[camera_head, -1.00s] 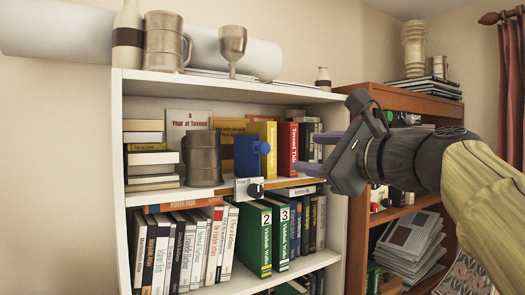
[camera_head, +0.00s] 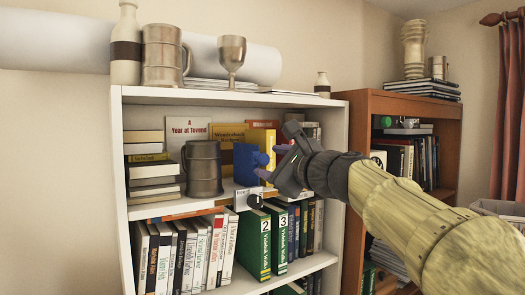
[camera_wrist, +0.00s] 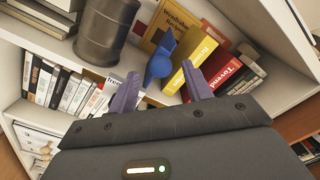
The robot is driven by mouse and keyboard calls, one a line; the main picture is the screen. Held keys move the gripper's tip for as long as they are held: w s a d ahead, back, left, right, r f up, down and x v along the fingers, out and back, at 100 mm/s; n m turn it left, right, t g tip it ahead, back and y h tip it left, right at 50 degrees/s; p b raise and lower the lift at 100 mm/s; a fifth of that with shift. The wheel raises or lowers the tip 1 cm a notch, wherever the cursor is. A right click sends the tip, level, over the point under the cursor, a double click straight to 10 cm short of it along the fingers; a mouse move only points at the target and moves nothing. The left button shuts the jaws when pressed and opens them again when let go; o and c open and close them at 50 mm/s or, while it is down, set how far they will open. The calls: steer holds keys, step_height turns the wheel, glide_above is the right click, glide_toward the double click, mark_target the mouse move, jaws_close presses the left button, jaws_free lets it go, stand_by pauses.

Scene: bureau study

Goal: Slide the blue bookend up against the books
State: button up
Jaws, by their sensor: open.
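The blue bookend (camera_head: 245,165) stands on the upper shelf of the white bookcase, with a round knob on its side. It also shows in the wrist view (camera_wrist: 162,58). Upright books stand to its right: a yellow book (camera_wrist: 200,45) and a red book (camera_wrist: 222,72). In the wrist view a gap shows between bookend and yellow book. My gripper (camera_wrist: 160,84) is open, its purple fingers apart and pointing at the bookend. The knob appears between the fingertips; I cannot tell whether they touch it. In the head view my gripper (camera_head: 268,166) hides part of the books.
A metal tankard (camera_head: 202,168) stands left of the bookend, beside a stack of lying books (camera_head: 150,165).

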mark_target(265, 160)
steer(key=p+x, duration=0.1)
steer(key=x, duration=0.3)
jaws_close()
